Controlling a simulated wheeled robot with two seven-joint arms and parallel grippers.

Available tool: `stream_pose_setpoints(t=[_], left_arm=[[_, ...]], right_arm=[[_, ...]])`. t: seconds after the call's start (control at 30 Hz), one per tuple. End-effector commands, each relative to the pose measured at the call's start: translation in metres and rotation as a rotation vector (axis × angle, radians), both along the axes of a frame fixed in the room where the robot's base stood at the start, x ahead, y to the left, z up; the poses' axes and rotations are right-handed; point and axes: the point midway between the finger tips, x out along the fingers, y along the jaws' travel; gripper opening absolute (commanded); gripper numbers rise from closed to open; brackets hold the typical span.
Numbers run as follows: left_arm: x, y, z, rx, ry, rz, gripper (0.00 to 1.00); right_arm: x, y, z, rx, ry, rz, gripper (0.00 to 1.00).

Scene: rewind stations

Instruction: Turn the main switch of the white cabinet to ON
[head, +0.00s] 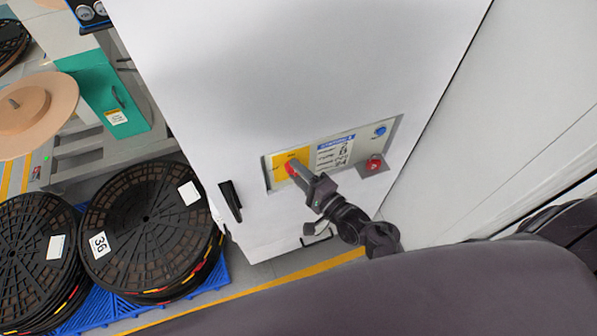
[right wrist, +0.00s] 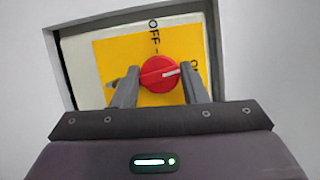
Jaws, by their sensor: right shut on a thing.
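The white cabinet (head: 270,90) fills the middle of the head view, with a recessed control panel (head: 335,152) low on its front. The main switch (head: 289,167) is a red rotary knob on a yellow plate at the panel's left end. In the right wrist view the knob (right wrist: 160,74) sits between the two fingers of my right gripper (right wrist: 161,80), which is shut on it. The knob's white mark points right, towards a label partly hidden by the right finger, which looks like ON. OFF is printed above the knob. My left gripper is out of view.
A red button (head: 374,164) and a blue button (head: 380,130) are at the panel's right end. A black door handle (head: 230,200) sticks out below left of the panel.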

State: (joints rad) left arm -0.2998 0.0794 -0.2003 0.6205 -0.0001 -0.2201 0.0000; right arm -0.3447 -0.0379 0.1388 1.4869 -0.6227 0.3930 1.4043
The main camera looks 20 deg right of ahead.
Motion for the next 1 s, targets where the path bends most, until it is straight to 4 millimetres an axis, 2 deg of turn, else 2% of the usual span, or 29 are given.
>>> stream_pose_setpoints(t=[0.57, 0.6, 0.73, 1.0], left_arm=[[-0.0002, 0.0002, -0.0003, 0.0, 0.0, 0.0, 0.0], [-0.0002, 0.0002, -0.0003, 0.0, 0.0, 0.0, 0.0], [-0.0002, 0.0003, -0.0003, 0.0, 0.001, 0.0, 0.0], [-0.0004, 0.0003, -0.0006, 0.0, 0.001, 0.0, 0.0]], right_arm=[[0.0005, -0.0003, 0.0001, 0.033, 0.001, -0.002, 0.17], [0.0005, -0.0003, 0.0001, 0.033, 0.001, -0.001, 0.42], [0.0003, -0.0003, -0.0002, 0.032, 0.002, -0.001, 0.59], [-0.001, 0.0001, -0.0029, 0.031, 0.007, -0.001, 0.59]])
